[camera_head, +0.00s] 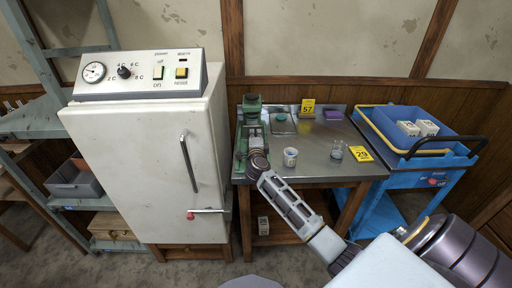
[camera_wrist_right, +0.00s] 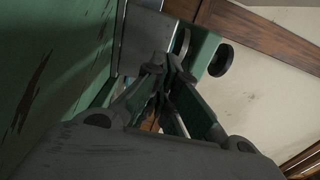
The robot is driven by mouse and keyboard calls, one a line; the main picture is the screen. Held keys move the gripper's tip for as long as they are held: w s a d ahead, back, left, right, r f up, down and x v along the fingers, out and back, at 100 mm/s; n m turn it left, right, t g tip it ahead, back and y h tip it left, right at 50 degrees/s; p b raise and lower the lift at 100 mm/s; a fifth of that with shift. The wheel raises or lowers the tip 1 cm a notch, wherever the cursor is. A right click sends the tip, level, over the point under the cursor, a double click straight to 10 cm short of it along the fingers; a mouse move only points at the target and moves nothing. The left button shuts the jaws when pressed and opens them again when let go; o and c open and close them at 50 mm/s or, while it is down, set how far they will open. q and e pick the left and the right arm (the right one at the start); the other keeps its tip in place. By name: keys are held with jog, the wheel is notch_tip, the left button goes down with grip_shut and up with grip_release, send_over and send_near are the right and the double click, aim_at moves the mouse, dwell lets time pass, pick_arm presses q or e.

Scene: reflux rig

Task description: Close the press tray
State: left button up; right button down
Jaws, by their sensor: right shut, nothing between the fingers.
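The green press (camera_head: 252,103) stands at the left end of the metal-topped table. My right gripper (camera_head: 255,142) is in front of it and hides its lower middle part. In the right wrist view, my right gripper (camera_wrist_right: 170,72) is shut with nothing between its fingers. A scuffed green surface (camera_wrist_right: 45,60), likely part of the press, fills the left side of that view. My left gripper is not in view.
The table (camera_head: 318,158) also holds a white cup (camera_head: 290,157), a glass vessel (camera_head: 337,150), and yellow cards 57 (camera_head: 308,105) and 29 (camera_head: 355,158). A white cabinet (camera_head: 150,160) stands close left. A blue cart (camera_head: 400,178) stands right.

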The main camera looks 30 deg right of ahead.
jog(key=shift+v, duration=4.55)
